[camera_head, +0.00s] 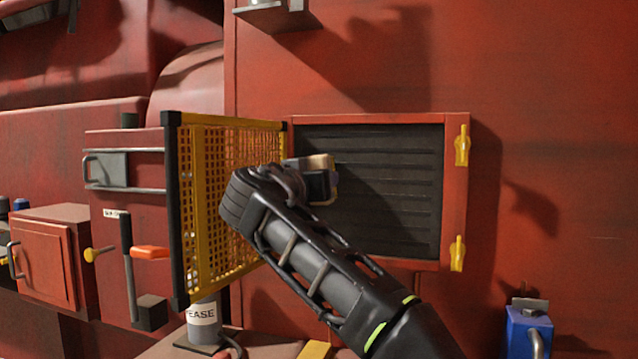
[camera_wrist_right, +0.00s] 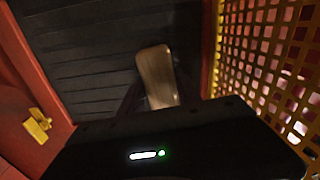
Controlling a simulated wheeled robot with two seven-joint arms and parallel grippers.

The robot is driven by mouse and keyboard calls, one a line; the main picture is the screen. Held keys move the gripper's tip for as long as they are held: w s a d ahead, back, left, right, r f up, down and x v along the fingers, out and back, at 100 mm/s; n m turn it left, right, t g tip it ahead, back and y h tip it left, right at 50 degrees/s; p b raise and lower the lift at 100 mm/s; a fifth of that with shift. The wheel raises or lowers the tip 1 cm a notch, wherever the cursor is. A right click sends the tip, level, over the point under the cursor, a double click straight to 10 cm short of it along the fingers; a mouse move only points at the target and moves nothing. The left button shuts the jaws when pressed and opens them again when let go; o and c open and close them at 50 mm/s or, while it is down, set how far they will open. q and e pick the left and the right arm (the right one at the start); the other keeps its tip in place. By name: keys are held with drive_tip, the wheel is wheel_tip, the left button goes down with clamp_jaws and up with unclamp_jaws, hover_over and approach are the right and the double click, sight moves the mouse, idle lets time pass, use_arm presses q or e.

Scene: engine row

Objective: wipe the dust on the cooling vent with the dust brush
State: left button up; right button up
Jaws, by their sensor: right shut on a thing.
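The cooling vent (camera_head: 395,195) is a dark slatted panel in a red frame on the red wall; its slats (camera_wrist_right: 75,70) fill the upper left of the right wrist view. My right gripper (camera_head: 322,182) is in front of the vent's left part, beside the mesh guard. It is shut on the dust brush (camera_head: 320,162), which shows as a tan block in the right wrist view (camera_wrist_right: 157,75). I cannot tell whether the brush touches the slats. No dust can be made out clearly. My left gripper is not in view.
A yellow mesh guard (camera_head: 215,150) stands swung out at the vent's left edge, close to my right wrist. Yellow latches (camera_head: 461,145) sit on the right frame. A grease canister (camera_head: 202,318), an orange-handled lever (camera_head: 150,252) and a blue padlock-like object (camera_head: 520,330) are lower down.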

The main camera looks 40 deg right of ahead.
drive_tip(key=shift+b+v, duration=0.9)
drive_tip(key=shift+v, duration=1.65)
drive_tip(key=shift+a, duration=0.1)
drive_tip(key=b+v, duration=0.1)
drive_tip(key=v, duration=0.1)
drive_tip(key=shift+s+a+r, duration=0.1)
drive_tip(key=shift+s+a, duration=0.15)
drive_tip(key=shift+a, duration=0.05)
